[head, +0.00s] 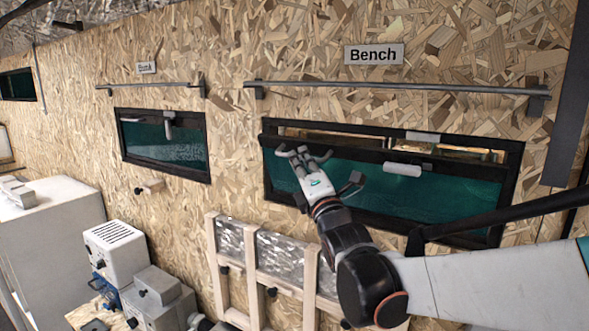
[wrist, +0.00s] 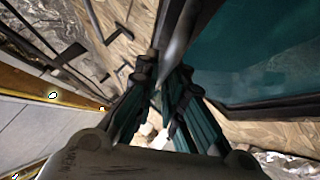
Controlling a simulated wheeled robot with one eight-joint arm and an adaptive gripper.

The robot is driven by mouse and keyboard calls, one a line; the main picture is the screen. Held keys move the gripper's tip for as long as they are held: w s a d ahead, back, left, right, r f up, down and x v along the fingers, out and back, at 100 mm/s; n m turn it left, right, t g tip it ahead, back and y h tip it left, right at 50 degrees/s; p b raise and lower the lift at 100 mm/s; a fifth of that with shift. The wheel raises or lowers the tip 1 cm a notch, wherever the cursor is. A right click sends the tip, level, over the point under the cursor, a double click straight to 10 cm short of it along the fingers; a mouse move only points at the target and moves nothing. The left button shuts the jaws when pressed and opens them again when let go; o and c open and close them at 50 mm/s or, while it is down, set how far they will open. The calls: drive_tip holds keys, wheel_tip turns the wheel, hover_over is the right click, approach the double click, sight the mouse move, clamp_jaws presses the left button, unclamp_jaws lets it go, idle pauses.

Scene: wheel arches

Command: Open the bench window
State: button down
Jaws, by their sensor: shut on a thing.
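The bench window (head: 440,200) is a wide, dark-framed pane with teal glass under the "Bench" sign (head: 373,54). Its sash leans at the top, and a narrow gap shows between its top rail and the outer frame. A pale handle (head: 402,170) sits on the top rail, right of my gripper. My gripper (head: 304,153) is at the left part of the top rail, shut on the sash edge as far as I can tell. In the wrist view the fingers (wrist: 163,75) close around a greyish edge beside the teal glass; the exact contact is partly hidden.
A metal rail (head: 400,87) runs above the window. A second, smaller window (head: 165,145) is to the left. Below are a wooden frame with silvery panels (head: 281,258), and white and grey boxes (head: 115,250). A dark post (head: 572,100) stands at right.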

drive_tip(key=shift+s+a+f+n+t+y+b, duration=0.3)
drive_tip(key=shift+s+a+f+n+y+b, duration=0.2)
drive_tip(key=shift+s+f+n+b, duration=0.45)
drive_tip(key=shift+w+r, duration=0.2)
drive_tip(key=c, duration=1.7)
unclamp_jaws()
drive_tip(key=v, duration=1.2)
drive_tip(key=shift+f, duration=0.1)
